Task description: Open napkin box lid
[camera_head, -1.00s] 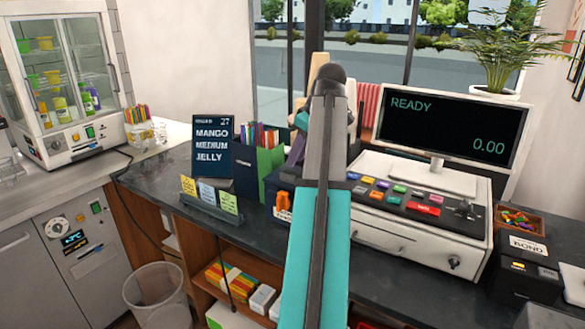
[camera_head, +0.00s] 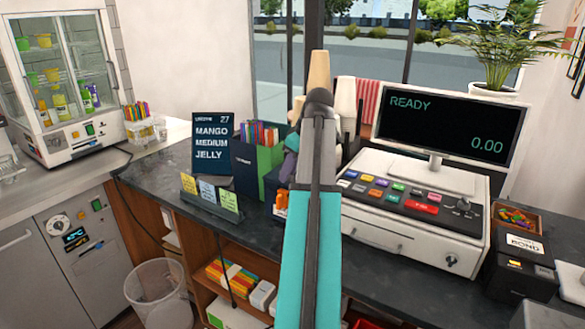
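I cannot make out a napkin box or its lid for certain. A dark blue box (camera_head: 272,186) stands on the counter just left of my arm, largely covered by the arm, and I cannot tell whether it is the napkin box. My arm, grey and teal, rises through the middle of the view and hides part of the counter behind it. Teal and purplish parts show just left of the arm's upper end. My gripper's fingers do not show. A small orange item (camera_head: 281,201) sits in front of the dark box, partly behind the arm.
A register with coloured keys (camera_head: 415,225) and a monitor (camera_head: 450,125) fill the counter's right side. A black box (camera_head: 520,265) is far right. The counter's left end (camera_head: 150,175) is clear.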

